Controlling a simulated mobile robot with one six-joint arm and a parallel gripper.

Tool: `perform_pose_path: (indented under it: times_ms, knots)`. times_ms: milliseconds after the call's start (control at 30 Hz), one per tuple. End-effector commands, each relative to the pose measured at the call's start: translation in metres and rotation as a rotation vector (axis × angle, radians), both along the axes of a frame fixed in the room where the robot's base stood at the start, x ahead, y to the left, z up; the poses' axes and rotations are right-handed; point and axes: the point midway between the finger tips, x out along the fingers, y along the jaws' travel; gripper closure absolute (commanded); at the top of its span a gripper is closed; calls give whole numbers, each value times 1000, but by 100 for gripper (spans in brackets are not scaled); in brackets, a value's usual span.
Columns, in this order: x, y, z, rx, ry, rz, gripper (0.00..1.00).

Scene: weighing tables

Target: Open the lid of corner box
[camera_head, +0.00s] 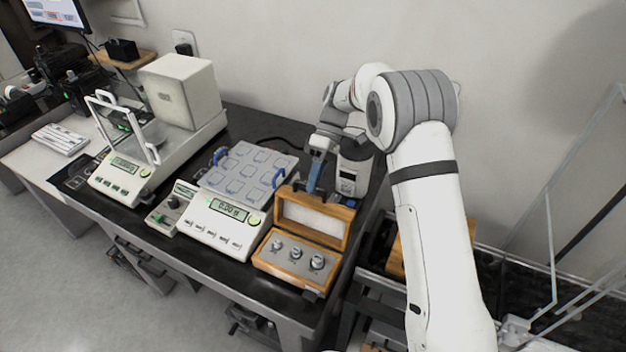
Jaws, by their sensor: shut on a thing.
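The corner box (268,264) is a small wooden case at the front right corner of the dark table. Several silver weights (296,253) sit in its grey insert. Its lid (311,219), wood-framed with a pale inner face, stands raised at the back of the box, so the inside is in plain view. My gripper (313,190) is behind the lid with its blue fingers pointing down. It is shut on the lid at the upper edge. The finger contact is small and partly hidden by the lid.
A balance with a grey compartment tray (246,172) stands just left of the box. A larger balance with a white housing (181,90) is farther left. The wall is close behind.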

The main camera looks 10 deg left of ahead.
Motion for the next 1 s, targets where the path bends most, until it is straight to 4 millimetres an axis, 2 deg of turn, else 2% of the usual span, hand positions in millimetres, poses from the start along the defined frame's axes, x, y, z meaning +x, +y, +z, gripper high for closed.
perform_pose_path:
  times_ms: [33,267,300,567,1000]
  knots:
    - [5,-4,-12,-7,-15,-8,100]
    - [7,-8,-12,-6,-16,-16,100]
    - [8,-8,-12,-6,-16,-17,88]
    - [8,-9,-10,-6,-18,-19,67]
    - [9,-8,-7,-2,-21,-19,67]
